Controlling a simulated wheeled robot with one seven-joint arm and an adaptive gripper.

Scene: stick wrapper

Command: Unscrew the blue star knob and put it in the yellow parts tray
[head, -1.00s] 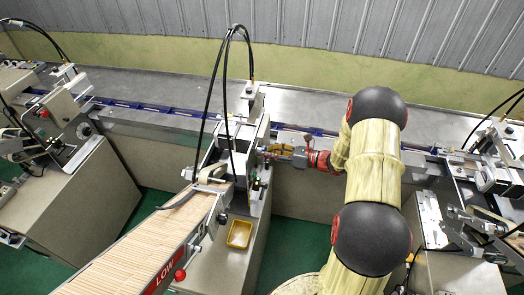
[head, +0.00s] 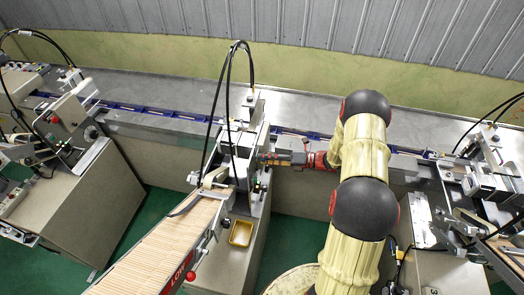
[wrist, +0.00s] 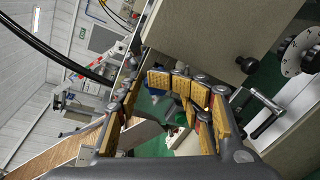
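My gripper (head: 287,158) reaches from the right toward the side of the middle machine (head: 245,150) in the head view, its tips close to small fittings there. In the wrist view my gripper's fingers (wrist: 175,110), with tan ridged pads, stand apart, and I see floor and machine parts through the gap. The yellow parts tray (head: 240,233) sits on the machine's cabinet, below and left of my gripper, and looks empty.
A stick-filled feeder chute (head: 165,240) slopes to the lower left from the machine. Black cables (head: 227,95) arch over it. A blue rail (head: 150,108) runs along the steel bench. Other machines stand at left (head: 60,140) and right (head: 490,180).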

